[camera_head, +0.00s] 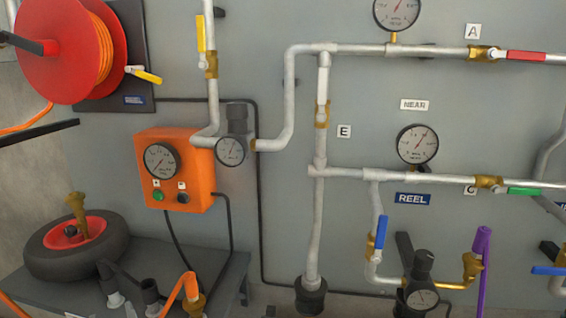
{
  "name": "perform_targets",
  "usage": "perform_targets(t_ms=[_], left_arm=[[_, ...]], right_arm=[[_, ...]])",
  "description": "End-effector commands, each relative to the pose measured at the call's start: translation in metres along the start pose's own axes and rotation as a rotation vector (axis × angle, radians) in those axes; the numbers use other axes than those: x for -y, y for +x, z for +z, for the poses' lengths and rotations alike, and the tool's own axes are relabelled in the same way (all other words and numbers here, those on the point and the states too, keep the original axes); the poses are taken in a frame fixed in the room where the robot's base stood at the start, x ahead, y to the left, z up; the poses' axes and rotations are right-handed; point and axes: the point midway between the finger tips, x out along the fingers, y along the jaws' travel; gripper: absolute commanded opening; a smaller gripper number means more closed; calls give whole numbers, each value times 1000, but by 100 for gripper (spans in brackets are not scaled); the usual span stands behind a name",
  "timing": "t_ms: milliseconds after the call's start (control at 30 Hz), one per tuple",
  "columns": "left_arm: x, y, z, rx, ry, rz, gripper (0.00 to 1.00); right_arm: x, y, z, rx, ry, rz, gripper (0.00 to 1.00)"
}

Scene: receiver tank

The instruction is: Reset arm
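I cannot make out either of my grippers in the head view. No finger pair is clearly seen at a valve, a gauge or the bench. Two dark bars come in at the left edge, an upper bar (28,43) in front of the red reel and a lower bar (38,132) below it. I cannot tell whether they belong to the reel or to something else. The task names no other object.
A grey panel carries pipes, gauges and valves, with a red hose reel (62,50) and an orange box (174,190). A bench (195,262) holds a wheel (75,247).

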Motion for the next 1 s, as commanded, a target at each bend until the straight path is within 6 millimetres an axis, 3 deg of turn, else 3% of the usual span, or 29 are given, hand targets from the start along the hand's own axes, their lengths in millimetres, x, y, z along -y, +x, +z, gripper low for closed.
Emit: perform_targets(t_ms=[267, 567, 767, 1000], left_arm=[[15, -9, 40, 157, 60, 20, 46], [40, -38, 108, 444, 178, 89, 46], [66, -89, 168, 745, 316, 208, 46], [101, -175, 219, 1119, 494, 432, 46]], right_arm=[[0, 0, 0, -1, 0, 0, 0], [0, 0, 0, 0, 0, 0, 0], [0, 0, 0, 0, 0, 0, 0], [0, 0, 0, 0, 0, 0, 0]])
